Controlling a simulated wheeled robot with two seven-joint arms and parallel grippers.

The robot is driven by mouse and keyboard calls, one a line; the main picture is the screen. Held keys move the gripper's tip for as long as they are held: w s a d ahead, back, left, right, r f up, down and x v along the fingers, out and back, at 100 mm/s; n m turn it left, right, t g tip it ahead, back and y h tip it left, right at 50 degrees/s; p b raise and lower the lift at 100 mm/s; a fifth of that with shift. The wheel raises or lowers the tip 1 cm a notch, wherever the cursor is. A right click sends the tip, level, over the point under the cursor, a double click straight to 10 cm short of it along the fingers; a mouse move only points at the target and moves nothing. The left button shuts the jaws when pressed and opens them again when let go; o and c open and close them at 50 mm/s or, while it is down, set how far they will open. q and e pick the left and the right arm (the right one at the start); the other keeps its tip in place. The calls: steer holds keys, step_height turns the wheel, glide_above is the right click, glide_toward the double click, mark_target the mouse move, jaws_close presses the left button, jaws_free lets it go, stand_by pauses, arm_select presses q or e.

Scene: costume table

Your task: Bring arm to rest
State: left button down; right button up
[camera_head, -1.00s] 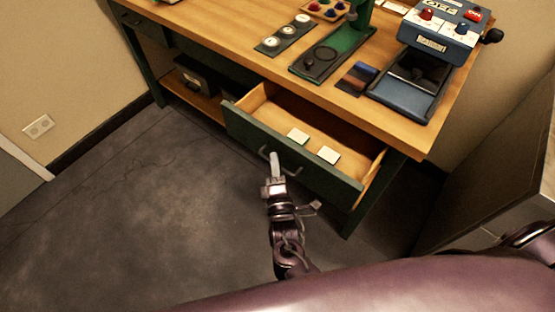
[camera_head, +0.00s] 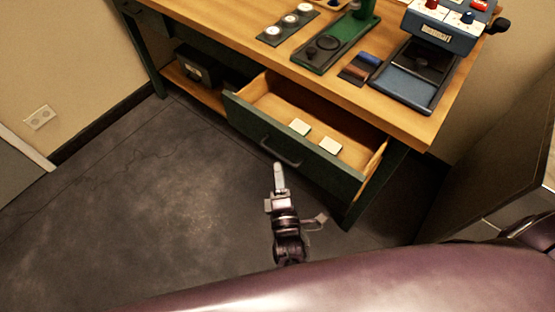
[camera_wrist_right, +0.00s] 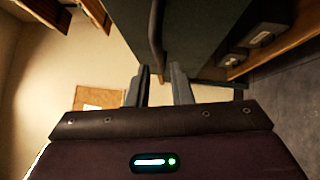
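The drawer (camera_head: 300,151) of the workbench is pulled open, with a dark green front and a bare wood inside. Its dark bar handle (camera_head: 281,152) is on the front. My left gripper is not in view.
Two pale square pieces (camera_head: 299,127) (camera_head: 330,146) lie in the drawer. The wooden benchtop (camera_head: 405,120) carries a blue machine (camera_head: 413,80), a green stand (camera_head: 333,45) and a strip with round white pieces (camera_head: 289,22). Grey floor (camera_head: 160,210) is clear at left.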

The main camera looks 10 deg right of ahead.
steer(key=shift+s+a+f, duration=0.1)
steer(key=shift+s+f, duration=0.05)
steer(key=shift+s, duration=0.85)
steer(key=s+d+f+m+g+y, duration=0.1)
steer(key=s+d+f+m+g, duration=0.2)
steer(key=f, duration=0.9)
steer(key=s+d+f+m+g+y, duration=0.1)
steer(key=s+f+m+g+y, duration=0.3)
steer(key=f, duration=0.9)
steer(key=s+d+f+m+g+h, duration=0.1)
steer(key=s+d+f+m+g, duration=0.2)
steer(key=s+f, duration=0.2)
steer(key=s+d+f+m+g, duration=0.3)
steer(key=s+f+g, duration=0.1)
steer(key=s, duration=0.7)
steer(key=s+d+f+m+g+h, duration=0.1)
steer(key=s+d+f+m+g, duration=0.1)
steer(key=s+f, duration=0.4)
steer(key=shift+s+d+f+m+g+h, duration=0.15)
steer(key=shift+s+d+m+g+h, duration=0.2)
steer(key=shift+s+d+g, duration=0.65)
steer(key=shift+w+a, duration=0.1)
steer(key=shift+a, duration=0.15)
